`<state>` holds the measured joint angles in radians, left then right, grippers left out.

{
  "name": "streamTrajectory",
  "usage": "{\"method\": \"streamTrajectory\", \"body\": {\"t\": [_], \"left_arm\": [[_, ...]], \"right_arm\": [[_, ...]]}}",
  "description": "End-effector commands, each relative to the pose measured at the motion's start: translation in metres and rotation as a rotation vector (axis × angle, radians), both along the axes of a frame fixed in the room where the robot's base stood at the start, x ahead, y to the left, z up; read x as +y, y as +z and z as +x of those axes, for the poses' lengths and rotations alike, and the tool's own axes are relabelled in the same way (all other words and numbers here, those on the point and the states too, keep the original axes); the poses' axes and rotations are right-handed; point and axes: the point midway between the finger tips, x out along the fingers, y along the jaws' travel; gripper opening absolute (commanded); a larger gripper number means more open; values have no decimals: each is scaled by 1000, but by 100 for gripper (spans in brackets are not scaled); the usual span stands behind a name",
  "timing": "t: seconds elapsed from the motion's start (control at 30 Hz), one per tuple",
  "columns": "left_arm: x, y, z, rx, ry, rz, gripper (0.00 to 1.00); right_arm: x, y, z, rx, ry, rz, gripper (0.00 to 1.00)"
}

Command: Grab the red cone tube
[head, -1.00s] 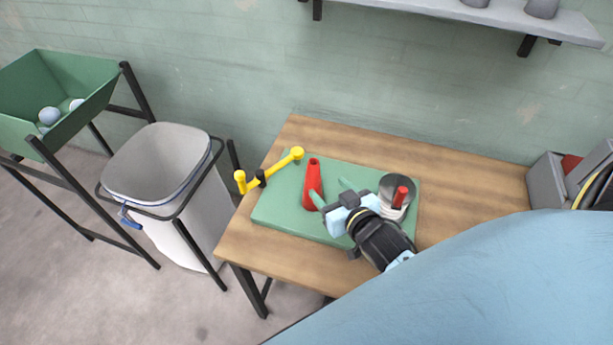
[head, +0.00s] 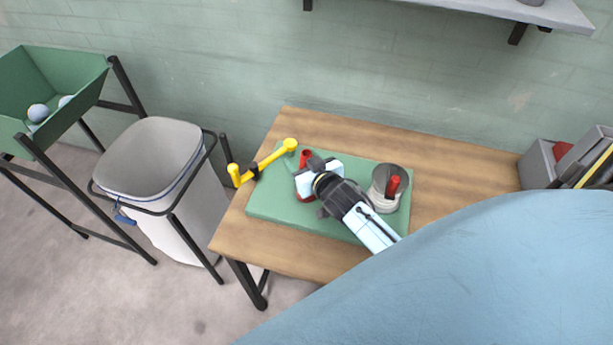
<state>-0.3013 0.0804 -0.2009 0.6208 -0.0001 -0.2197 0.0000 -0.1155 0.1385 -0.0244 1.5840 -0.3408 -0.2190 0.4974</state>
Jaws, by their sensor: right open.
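The red cone tube (head: 305,157) stands on the green base (head: 270,208) on the wooden table. Only its top and a bit of its lower side show; the rest is behind my right gripper (head: 303,178). My right gripper is open and at the cone tube, its fingers largely hidden by its own body. I cannot tell whether they touch the tube. My left gripper is not in view.
A metal cup-like part with a red handle (head: 388,189) is to the right. A bin (head: 150,160) stands left of the table (head: 460,180). A grey box (head: 540,165) is at the right.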

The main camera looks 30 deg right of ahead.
Motion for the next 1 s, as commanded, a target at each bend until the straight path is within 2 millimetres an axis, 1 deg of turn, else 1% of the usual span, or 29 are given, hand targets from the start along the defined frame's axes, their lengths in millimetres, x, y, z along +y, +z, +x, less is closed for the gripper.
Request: {"method": "streamTrajectory", "body": {"t": [0.17, 0.2, 0.5, 0.57, 0.87, 0.97, 1.0], "left_arm": [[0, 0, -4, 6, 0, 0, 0], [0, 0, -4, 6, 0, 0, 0], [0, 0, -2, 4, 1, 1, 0], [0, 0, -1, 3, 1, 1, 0], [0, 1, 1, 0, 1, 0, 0], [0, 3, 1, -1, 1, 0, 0], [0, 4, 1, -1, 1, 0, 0]], "right_arm": [[0, 0, 0, 1, 0, 0, 60], [0, 0, 0, 1, 0, 0, 57], [0, 0, 0, 1, 0, 0, 18], [0, 0, 0, 1, 0, 0, 12], [0, 2, 0, -1, 0, 0, 11], [-1, 13, 0, -3, 0, -1, 11], [-1, 20, 0, -3, 0, -2, 11]]}}
